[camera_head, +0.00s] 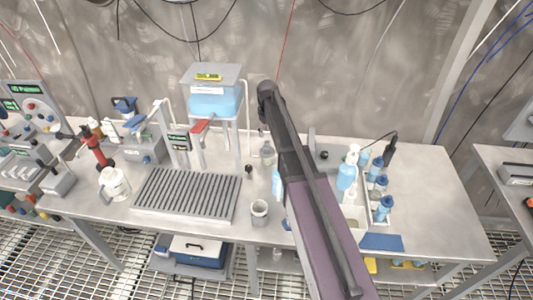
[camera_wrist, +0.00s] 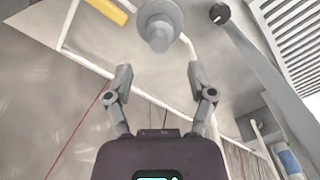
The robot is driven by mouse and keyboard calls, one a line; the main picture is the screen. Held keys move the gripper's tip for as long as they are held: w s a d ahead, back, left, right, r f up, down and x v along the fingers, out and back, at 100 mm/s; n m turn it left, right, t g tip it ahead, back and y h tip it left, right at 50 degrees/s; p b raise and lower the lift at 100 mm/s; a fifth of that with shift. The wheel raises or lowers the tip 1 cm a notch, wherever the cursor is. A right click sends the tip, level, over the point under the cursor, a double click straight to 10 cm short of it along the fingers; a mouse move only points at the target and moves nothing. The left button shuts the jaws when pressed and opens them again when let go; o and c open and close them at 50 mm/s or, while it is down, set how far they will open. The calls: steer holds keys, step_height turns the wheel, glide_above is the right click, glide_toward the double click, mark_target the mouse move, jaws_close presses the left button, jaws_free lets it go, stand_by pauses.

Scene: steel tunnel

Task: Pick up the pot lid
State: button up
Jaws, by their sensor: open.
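A white pot (camera_head: 115,184) stands on the steel table left of the ribbed rack. A pale top (camera_head: 108,173) on it may be the pot lid, but it is too small to be sure. My gripper (camera_wrist: 158,70) is open and empty in the wrist view, its two fingers spread apart. Ahead of the fingertips, at the top of that view, is a grey round piece with a narrower stub (camera_wrist: 159,30). I cannot tell whether it is the lid or the small bottle (camera_head: 267,152). In the head view my gripper is hidden by my arm.
The ribbed rack (camera_head: 187,195) lies left of a grey cup (camera_head: 260,212). A black-knobbed piece (camera_head: 249,171) also shows in the wrist view (camera_wrist: 219,14). A blue tank on a stand (camera_head: 214,97) rises behind. Blue-capped bottles (camera_head: 381,187) stand right. The table's right end is clear.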

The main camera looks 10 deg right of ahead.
mark_target(267, 142)
steer(key=shift+f, duration=0.45)
steer(key=shift+b, duration=0.3)
steer(key=shift+f+b, duration=2.55)
steer(key=shift+f, duration=0.05)
jaws_close()
